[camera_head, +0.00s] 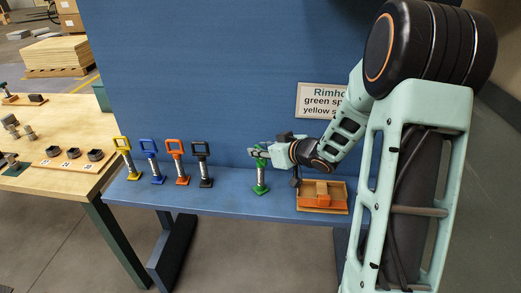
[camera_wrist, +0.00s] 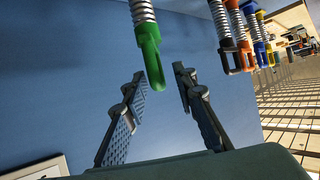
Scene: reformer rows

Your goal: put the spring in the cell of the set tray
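The green spring (camera_head: 261,175) stands upright on the blue bench, at the right end of a row of springs. It has a green handle loop on top and a coil body; it also shows in the wrist view (camera_wrist: 150,50). My gripper (camera_head: 268,150) is at the spring's top, coming from the right. In the wrist view my gripper (camera_wrist: 163,75) is open, with the green loop at the fingertips, nearer the left finger; I cannot tell if they touch. The set tray (camera_head: 342,209) is a small wooden tray right of the spring, with an orange piece (camera_head: 322,190) in it.
Yellow (camera_head: 122,147), blue (camera_head: 150,155), orange (camera_head: 176,155) and black (camera_head: 202,160) springs stand to the left. A sign (camera_head: 318,100), partly hidden by my arm, reads "green sp", "yellow s". A wooden table (camera_head: 65,125) with small parts is at far left.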

